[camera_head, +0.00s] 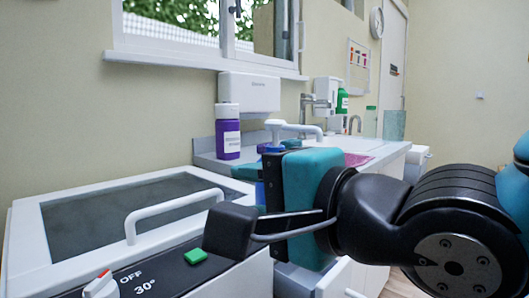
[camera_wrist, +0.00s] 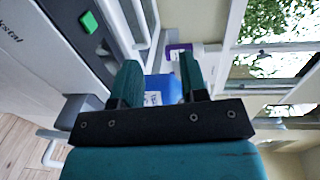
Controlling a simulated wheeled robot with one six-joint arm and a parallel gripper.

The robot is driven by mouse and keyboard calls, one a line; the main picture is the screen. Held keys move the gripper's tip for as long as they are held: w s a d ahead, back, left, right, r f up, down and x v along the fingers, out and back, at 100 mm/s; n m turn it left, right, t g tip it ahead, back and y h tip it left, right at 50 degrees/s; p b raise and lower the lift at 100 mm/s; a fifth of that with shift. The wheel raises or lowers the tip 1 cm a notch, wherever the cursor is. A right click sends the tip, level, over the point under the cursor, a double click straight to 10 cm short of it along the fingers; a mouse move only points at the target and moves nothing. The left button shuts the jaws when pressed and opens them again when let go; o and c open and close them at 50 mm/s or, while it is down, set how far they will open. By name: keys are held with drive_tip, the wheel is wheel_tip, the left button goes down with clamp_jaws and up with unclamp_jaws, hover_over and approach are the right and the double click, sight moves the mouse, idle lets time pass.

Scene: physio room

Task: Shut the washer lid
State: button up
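The washer lid (camera_head: 58,268) is a white frame with a dark window, at the left of the head view. It lies down or nearly down over the machine; I cannot tell whether it is fully shut. Its white bar handle (camera_head: 172,209) is at the near edge. The front panel has a green button (camera_head: 195,256) and a dial (camera_head: 101,286). My gripper (camera_wrist: 158,78) has two teal fingers spread apart, to the right of the lid. A blue labelled object (camera_wrist: 163,89) shows between the fingers, apparently beyond them. In the head view my gripper partly hides the counter.
A purple bottle (camera_head: 228,133) stands on the counter behind the lid. A white pump top (camera_head: 275,126) shows just beyond my gripper. A sink tap (camera_head: 312,103) and dispensers are farther back. A window sill (camera_head: 200,62) is above. The space over the lid is clear.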

drive_tip(key=shift+s+d+r+p, duration=0.1)
drive_tip(key=shift+s+d+p, duration=0.45)
drive_tip(key=shift+p, duration=0.4)
drive_tip(key=d+f+n+g+h, duration=0.5)
drive_tip(key=d+f+n, duration=0.1)
drive_tip(key=f, duration=0.4)
drive_tip(key=s+d+f+n+g+h, duration=0.2)
drive_tip(key=s+d+f+n+g, duration=0.2)
drive_tip(key=s+d+n+g, duration=0.45)
wheel_tip(320, 180, up, 28)
drive_tip(key=a+n+t+p, duration=0.1)
drive_tip(key=a+n+p, duration=0.1)
drive_tip(key=p, duration=2.5)
drive_tip(key=shift+w+f, duration=0.2)
drive_tip(key=shift+w, duration=0.15)
